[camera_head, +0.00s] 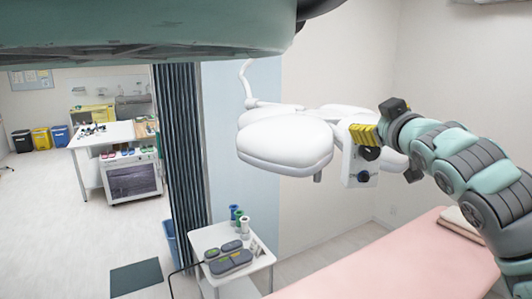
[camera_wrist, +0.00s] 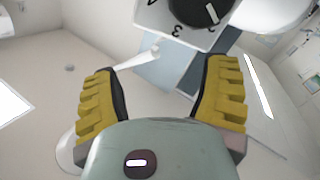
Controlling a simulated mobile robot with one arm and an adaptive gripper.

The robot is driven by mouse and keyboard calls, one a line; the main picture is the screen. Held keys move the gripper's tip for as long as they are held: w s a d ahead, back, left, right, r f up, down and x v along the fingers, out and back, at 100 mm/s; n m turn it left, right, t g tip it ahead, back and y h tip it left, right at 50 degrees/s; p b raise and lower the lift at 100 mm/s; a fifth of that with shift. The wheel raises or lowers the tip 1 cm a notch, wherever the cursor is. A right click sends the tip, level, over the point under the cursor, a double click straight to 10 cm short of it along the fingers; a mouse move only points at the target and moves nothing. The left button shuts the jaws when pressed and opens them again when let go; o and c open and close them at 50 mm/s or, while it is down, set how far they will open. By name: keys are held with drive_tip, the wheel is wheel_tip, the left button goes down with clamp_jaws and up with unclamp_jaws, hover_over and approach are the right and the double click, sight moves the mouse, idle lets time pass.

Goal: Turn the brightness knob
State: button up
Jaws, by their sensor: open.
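The brightness knob (camera_wrist: 208,10) is a round black dial on a white panel (camera_wrist: 172,22) with printed numbers. It shows at the top of the wrist view, cut off by the picture edge. In the head view, the white control box (camera_head: 349,165) hangs at the right of the lamp; my gripper (camera_head: 366,136) overlaps it. My gripper's two yellow ridged fingers (camera_wrist: 165,66) are spread apart with nothing between them. The knob lies beyond the fingertips, nearer the right finger. Whether a finger touches the box cannot be told.
The white lamp head (camera_head: 285,145) hangs left of the box. A pink bed (camera_head: 400,265) lies below my arm. A small white trolley (camera_head: 245,279) with a grey device (camera_head: 230,261) stands lower left, beside a dark curtain (camera_head: 180,140).

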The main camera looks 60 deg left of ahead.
drive_tip(key=shift+r, duration=1.45)
